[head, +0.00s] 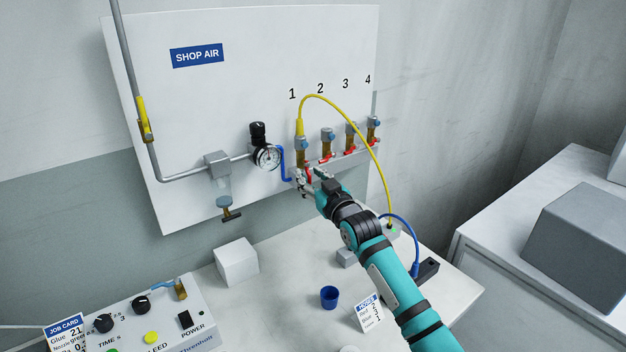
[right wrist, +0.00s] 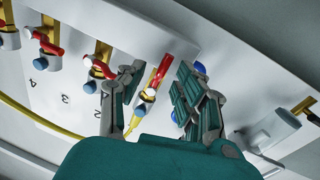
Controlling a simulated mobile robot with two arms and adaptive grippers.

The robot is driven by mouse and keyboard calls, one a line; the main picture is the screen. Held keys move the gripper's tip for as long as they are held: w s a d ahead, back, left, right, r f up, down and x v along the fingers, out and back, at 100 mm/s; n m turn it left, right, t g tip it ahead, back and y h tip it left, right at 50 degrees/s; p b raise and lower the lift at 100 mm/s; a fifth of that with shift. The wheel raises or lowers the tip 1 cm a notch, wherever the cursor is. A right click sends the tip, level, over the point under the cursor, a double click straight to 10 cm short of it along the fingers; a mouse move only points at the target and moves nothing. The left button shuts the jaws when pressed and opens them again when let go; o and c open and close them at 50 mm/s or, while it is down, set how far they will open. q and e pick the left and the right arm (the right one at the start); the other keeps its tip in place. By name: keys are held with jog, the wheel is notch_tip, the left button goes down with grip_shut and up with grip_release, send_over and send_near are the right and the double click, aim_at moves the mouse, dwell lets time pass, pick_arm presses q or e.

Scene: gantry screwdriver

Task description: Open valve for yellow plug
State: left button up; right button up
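The yellow plug (head: 300,127) sits upright on the outlet under number 1 on the wall panel, with a yellow hose (head: 345,107) looping from it. It shows in the right wrist view (right wrist: 134,123) too. The red valve handle (right wrist: 160,72) of outlet 1 lies between the fingers of my right gripper (right wrist: 158,92). That handle runs roughly in line with the plug, at a different angle from the other red handles. The fingers stand apart; a gap shows beside the handle. In the head view my right gripper (head: 306,180) is just below outlet 1. My left gripper is not in view.
Several blue-capped outlets (head: 327,135) with red handles (head: 350,152) stand to the right. A pressure gauge (head: 266,157) and a blue hose (head: 284,172) are close on the left. Below, the table holds a white block (head: 236,262), a blue cup (head: 329,296) and a control box (head: 165,325).

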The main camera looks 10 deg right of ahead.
jog(key=v, duration=1.2)
jog(key=shift+f, duration=0.15)
